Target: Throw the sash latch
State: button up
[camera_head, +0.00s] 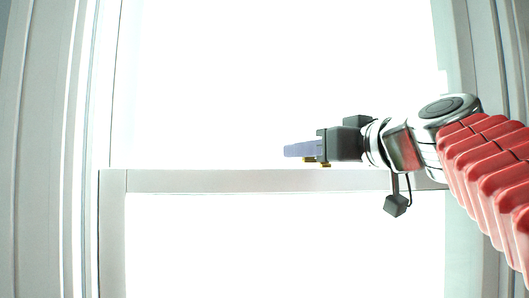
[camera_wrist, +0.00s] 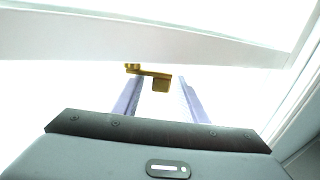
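The sash latch is a small brass piece. In the wrist view the latch (camera_wrist: 160,84) has a flat bar with a block-like knob at its right and a small boss at its left, against the white rail. In the head view only bits of the latch (camera_head: 325,165) show beneath my gripper, at the top of the rail. My gripper (camera_head: 288,151) reaches in from the right with its pale violet fingers pointing left. In the wrist view its two fingers are apart, one on each side of the latch knob, with gaps visible. Whether either finger touches it I cannot tell.
The white meeting rail (camera_head: 220,181) runs across the window. Bright glass panes lie above and below it. The white window frame (camera_head: 60,150) stands at the left, and another upright (camera_head: 485,60) is at the right behind my arm.

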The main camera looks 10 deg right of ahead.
jog(key=shift+c, duration=0.4)
grip_shut()
jog(key=shift+w+a+f+m+h, duration=0.15)
jog(key=shift+m+h, duration=0.15)
jog(key=shift+h, duration=0.2)
jog(key=shift+w+m+t+h, duration=0.15)
jog(key=shift+m+t+h, duration=0.2)
jog(key=shift+h, duration=0.25)
jog(key=shift+w+f+m+h, duration=0.25)
jog(key=shift+m+h, duration=0.2)
jog(key=shift+h, duration=0.15)
jog(key=shift+r+m+t+h, duration=0.25)
jog(key=shift+m+h, duration=0.15)
jog(key=shift+h, duration=0.2)
jog(key=shift+r, duration=0.1)
jog(key=shift+o, duration=0.4)
grip_release()
